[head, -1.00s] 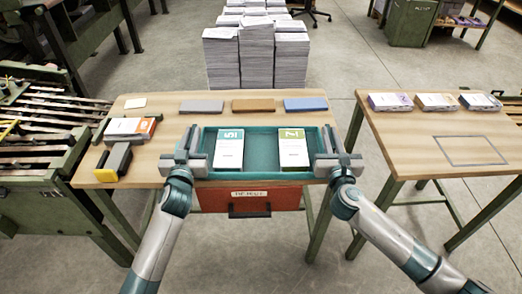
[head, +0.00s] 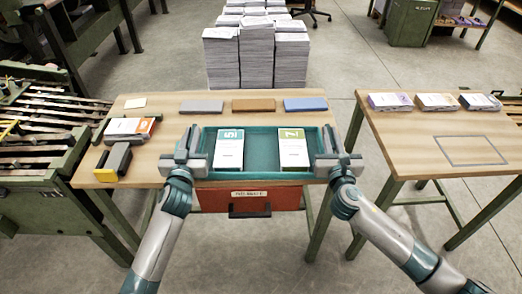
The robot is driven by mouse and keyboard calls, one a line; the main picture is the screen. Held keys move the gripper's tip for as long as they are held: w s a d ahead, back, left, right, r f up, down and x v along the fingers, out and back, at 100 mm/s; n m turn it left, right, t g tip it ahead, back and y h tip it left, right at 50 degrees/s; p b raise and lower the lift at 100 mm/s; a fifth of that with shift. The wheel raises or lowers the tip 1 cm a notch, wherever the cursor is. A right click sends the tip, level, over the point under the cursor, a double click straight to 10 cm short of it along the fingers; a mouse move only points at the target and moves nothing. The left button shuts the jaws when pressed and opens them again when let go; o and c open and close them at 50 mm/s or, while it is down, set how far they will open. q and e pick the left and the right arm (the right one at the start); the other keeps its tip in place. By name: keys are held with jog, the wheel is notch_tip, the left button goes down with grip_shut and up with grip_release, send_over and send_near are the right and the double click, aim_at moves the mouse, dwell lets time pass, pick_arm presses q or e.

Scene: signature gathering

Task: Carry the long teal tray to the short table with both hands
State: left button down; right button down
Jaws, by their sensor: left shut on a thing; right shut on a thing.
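The long teal tray (head: 262,160) lies at the front edge of the left wooden table (head: 165,118). It holds a blue-topped booklet stack (head: 229,153) on the left and a green-topped one (head: 293,152) on the right. My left gripper (head: 190,152) is shut on the tray's left end. My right gripper (head: 332,152) is shut on its right end. The tray looks level; I cannot tell whether it touches the tabletop. The table on the right (head: 425,130), apparently the short table, has a grey outlined rectangle (head: 470,151) on its bare front part.
Three booklet stacks (head: 437,101) line the right table's back. A floor gap separates the tables. Grey (head: 202,106), brown (head: 253,105) and blue (head: 305,104) blocks lie behind the tray. A yellow-and-black object (head: 114,162) sits left. A red drawer (head: 250,199) hangs below.

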pick_arm(q)
jog(key=shift+r, duration=0.2)
pick_arm(e)
jog(key=shift+r, duration=0.2)
